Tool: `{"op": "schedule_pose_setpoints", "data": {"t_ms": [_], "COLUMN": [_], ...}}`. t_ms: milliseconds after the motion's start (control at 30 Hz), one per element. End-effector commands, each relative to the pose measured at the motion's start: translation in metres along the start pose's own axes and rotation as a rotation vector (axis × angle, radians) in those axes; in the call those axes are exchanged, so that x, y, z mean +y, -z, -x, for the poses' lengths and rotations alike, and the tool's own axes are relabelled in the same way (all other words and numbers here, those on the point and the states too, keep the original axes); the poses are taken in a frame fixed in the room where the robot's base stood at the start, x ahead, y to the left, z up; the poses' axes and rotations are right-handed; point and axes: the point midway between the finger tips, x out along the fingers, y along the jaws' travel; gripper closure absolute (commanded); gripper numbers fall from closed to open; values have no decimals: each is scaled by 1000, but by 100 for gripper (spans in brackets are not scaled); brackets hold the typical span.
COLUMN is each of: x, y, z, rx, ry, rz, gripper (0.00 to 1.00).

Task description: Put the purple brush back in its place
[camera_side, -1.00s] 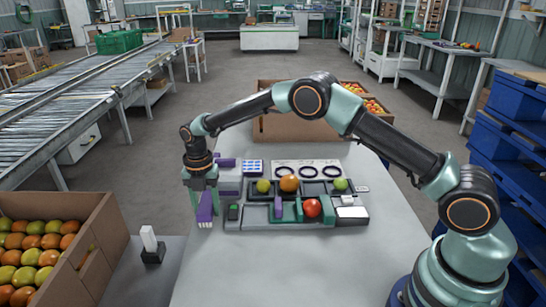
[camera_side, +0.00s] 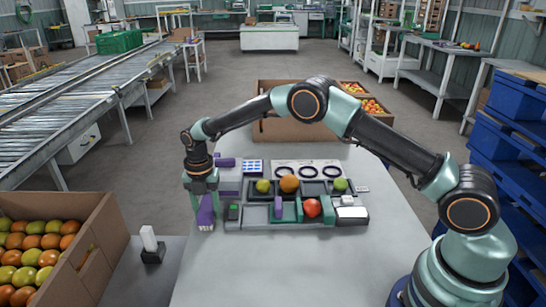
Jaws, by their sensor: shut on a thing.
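My gripper (camera_side: 204,204) is at the left of the work table and points down. It is shut on the purple brush (camera_side: 205,213), which hangs upright between the fingers with its pale end down, close to the table top. I cannot tell whether the brush touches the table. Just to the right is a dark sorting tray (camera_side: 262,226) with several compartments. A purple block (camera_side: 225,162) shows behind the gripper, and another purple piece (camera_side: 278,207) stands in the tray.
The tray holds green and orange tomatoes (camera_side: 289,184) and a red one (camera_side: 312,208). A card with black rings (camera_side: 307,168) lies behind it. A white upright object on a dark base (camera_side: 150,241) stands at the front left. The table front is clear.

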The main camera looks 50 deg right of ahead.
Motion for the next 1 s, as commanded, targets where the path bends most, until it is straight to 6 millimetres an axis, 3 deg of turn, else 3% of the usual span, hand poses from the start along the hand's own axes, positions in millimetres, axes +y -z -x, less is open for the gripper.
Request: {"op": "schedule_pose_setpoints", "data": {"t_ms": [333,367,433,467,667,733,1000], "x": [0,0,0,0,0,0,0], "y": [0,0,0,0,0,0,0], "z": [-6,-6,-6,-6,-6,-6,-6], "rx": [-1,-1,-1,-1,0,0,0], "ry": [-1,-1,-1,-1,-1,0,0], "rz": [0,0,0,0,0,0,0], "gripper": [100,47,20,16,16,35,36]}}
